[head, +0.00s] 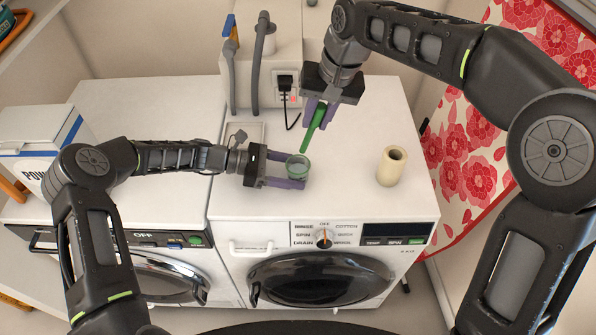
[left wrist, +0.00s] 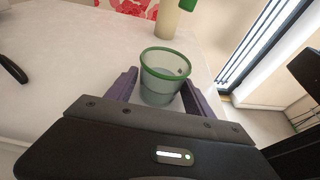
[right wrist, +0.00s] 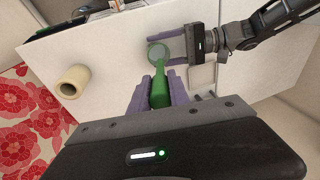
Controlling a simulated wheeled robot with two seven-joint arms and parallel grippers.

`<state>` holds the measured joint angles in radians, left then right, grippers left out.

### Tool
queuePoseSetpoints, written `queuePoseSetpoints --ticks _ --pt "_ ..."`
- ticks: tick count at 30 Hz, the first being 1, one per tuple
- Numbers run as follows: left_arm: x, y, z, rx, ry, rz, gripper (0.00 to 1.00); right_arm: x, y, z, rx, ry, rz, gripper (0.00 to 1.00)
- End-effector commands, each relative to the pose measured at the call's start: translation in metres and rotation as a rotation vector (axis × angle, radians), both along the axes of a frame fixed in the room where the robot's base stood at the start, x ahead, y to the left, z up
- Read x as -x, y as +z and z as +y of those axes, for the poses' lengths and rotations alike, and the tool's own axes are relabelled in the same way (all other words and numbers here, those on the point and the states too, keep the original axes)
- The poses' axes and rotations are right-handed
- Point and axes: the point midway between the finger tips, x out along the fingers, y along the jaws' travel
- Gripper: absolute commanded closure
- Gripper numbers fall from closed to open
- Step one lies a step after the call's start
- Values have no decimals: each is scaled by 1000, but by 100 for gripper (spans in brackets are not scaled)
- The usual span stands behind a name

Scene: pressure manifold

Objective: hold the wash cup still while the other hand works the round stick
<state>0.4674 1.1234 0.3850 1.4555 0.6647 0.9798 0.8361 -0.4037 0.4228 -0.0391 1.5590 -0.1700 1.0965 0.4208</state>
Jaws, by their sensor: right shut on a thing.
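The wash cup (head: 298,168) is a small clear cup with a green rim, upright on the right-hand white machine's top; it also shows in the left wrist view (left wrist: 162,82). My left gripper (head: 288,170) is open, with one purple finger on each side of the cup. Whether a finger touches it is hard to tell. My right gripper (head: 320,112) is shut on the green round stick (head: 311,132) above the cup. The stick slants down, its lower end at the cup's mouth; the right wrist view shows it over the cup (right wrist: 153,50). I cannot tell whether the tip is inside.
A cream hollow cylinder (head: 391,167) stands to the right of the cup. A powder box (head: 42,140) stands at the left. A grey-hosed white unit with a plug (head: 270,70) is at the back. A red floral cloth (head: 470,150) hangs at the right. The top between cup and cylinder is clear.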

Motion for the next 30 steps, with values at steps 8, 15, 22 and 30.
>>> queuePoseSetpoints --ticks 8,15,22,30 --pt "0 0 0 0 0 0 22 0 0 0 0 0 0 100" --pt "0 1 2 0 1 0 22 0 0 0 0 0 0 100" --pt "-1 8 25 -1 3 -2 22 0 0 0 0 0 0 100" --pt "-1 23 78 -2 4 -1 22 0 0 0 0 0 0 100"
